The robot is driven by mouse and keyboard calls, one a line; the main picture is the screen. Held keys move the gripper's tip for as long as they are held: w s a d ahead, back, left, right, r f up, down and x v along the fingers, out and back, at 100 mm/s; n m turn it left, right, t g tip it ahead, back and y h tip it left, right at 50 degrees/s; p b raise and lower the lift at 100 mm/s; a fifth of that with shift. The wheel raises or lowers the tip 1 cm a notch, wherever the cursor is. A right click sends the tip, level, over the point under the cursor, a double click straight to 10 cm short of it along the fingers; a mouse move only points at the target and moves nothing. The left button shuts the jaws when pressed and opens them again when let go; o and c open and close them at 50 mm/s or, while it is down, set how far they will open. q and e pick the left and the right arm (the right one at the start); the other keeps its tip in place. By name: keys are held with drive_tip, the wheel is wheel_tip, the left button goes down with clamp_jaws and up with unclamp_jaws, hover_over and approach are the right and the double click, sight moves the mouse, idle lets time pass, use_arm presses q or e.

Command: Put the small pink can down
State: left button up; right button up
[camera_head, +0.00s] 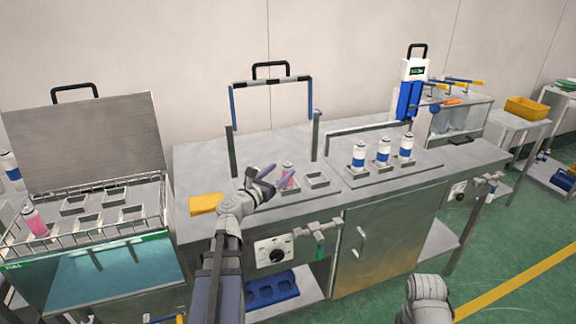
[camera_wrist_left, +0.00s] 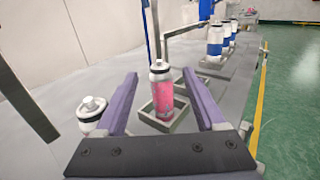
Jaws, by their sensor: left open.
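In the left wrist view the pink can (camera_wrist_left: 160,92) stands in a square holder (camera_wrist_left: 150,118), between and just beyond the finger tips. My left gripper (camera_head: 266,178) is open around the near side of the can; its purple fingers also show in the left wrist view (camera_wrist_left: 160,78). The fingers do not visibly touch the can. My right gripper is out of view; only part of my right arm shows at the bottom.
Another white-topped can (camera_wrist_left: 92,112) stands left of the left finger. Several blue-and-white cans (camera_head: 384,152) stand farther right. An empty holder (camera_head: 317,180) is beside the pink can. A yellow block (camera_head: 205,203) lies at left.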

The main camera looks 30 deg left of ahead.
use_arm(q)
drive_tip(key=shift+s+a, duration=0.1)
drive_tip(key=shift+s, duration=2.1)
drive_tip(key=s+d+f+m+g+h, duration=0.1)
drive_tip(key=d+f+m+g+h, duration=0.35)
drive_tip(key=d+m, duration=0.65)
drive_tip(key=d+f+m+g+h, duration=0.2)
drive_tip(key=d+f+m+g, duration=0.45)
drive_tip(key=d, duration=0.95)
drive_tip(key=s+d+f+m+g+y, duration=0.3)
drive_tip(key=s+m, duration=0.5)
drive_tip(key=m, duration=0.3)
drive_tip(key=s+d+f+m+g+y, duration=0.4)
drive_tip(key=s+d+f+m+y, duration=0.2)
drive_tip(key=m, duration=0.4)
drive_tip(key=shift+s+f+m, duration=0.35)
drive_tip(key=shift+s+f, duration=0.55)
drive_tip(key=shift+s, duration=0.3)
drive_tip(key=shift+c, duration=0.2)
